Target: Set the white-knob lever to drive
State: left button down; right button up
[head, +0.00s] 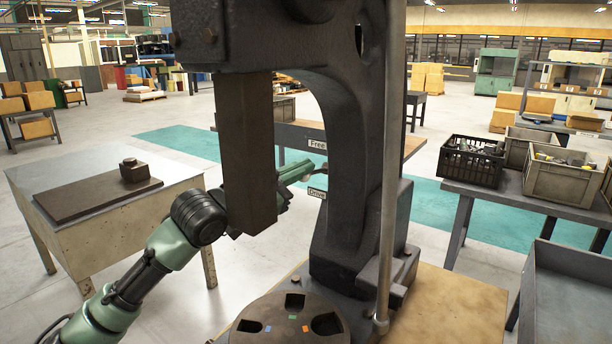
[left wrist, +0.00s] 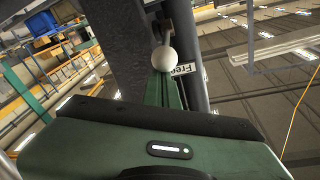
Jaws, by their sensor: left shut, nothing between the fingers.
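The dark arbor press (head: 345,130) fills the middle of the head view, with its square ram (head: 248,150) hanging down. A "Free" label (head: 317,145) sits above a "Drive" label (head: 317,193) on the press. The lever's round white knob (left wrist: 165,58) shows in the left wrist view, near the "Free" label (left wrist: 186,69); I cannot make it out in the head view. My left gripper (head: 298,172) reaches behind the ram, partly hidden by it. In the left wrist view its fingers (left wrist: 164,88) are shut and empty, pointing toward the knob; I cannot tell whether they touch it.
A round dark plate (head: 285,325) with several cut-outs lies below the ram. A side table (head: 110,185) with a dark slab stands at left. A bench (head: 480,190) with bins stands at right. A tall grey rod (head: 390,180) rises in front of the press.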

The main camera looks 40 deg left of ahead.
pick_arm(q)
notch_tip(320, 180, down, 8)
jog(key=t+b, duration=0.4)
jog(key=b, duration=0.6)
jog(key=shift+m, duration=0.4)
